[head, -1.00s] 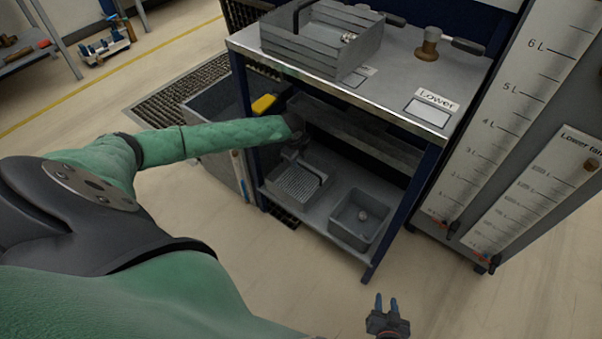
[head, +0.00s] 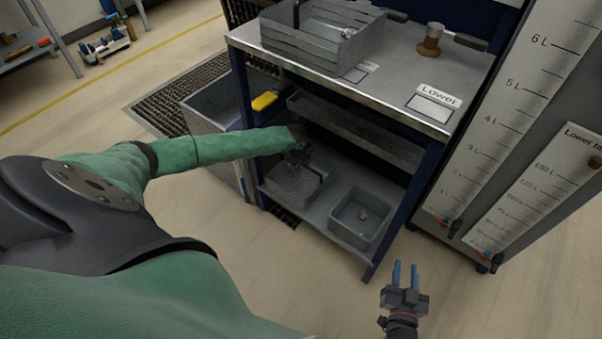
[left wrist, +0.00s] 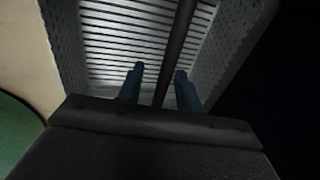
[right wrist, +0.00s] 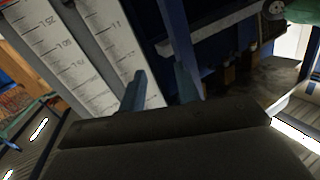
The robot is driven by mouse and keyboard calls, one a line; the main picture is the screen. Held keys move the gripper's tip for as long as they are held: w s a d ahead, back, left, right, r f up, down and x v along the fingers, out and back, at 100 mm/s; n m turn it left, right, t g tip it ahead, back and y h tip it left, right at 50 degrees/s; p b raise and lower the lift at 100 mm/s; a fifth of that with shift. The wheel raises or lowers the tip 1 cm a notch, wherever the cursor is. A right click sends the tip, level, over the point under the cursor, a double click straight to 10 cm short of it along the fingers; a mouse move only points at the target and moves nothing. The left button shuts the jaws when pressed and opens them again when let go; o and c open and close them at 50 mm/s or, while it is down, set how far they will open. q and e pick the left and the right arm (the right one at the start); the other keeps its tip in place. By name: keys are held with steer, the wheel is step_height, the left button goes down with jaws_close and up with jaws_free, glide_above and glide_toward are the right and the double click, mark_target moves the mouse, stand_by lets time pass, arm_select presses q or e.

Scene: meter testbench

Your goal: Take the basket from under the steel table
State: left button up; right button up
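The grey basket (head: 296,186) with a slatted bottom stands on the lower shelf (head: 322,208) under the steel table (head: 390,82). In the left wrist view its perforated wall (left wrist: 222,50) and slatted bottom show below my fingers. My left gripper (head: 297,158) is above the basket, dark and partly hidden by my forearm. In the left wrist view its two blue fingers are apart, with the basket's dark handle bar (left wrist: 177,50) between them. Gaps show on both sides of the bar. My right gripper (head: 405,268) is open and empty, in front of the table's right leg.
A grey bin (head: 361,216) with a small round item stands right of the basket. A slatted crate (head: 318,42) stands on the tabletop. Table legs (head: 400,217) flank the shelf opening. Tall measuring scales (head: 505,110) stand at the right. The floor in front is clear.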

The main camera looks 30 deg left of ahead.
arm_select(q)
steer(key=shift+f, duration=0.25)
jaws_close()
arm_select(e)
steer(key=shift+w+r, duration=0.1)
steer(key=shift+r, duration=0.5)
arm_select(q)
steer(key=shift+r, duration=0.1)
arm_select(e)
steer(key=shift+f, duration=0.15)
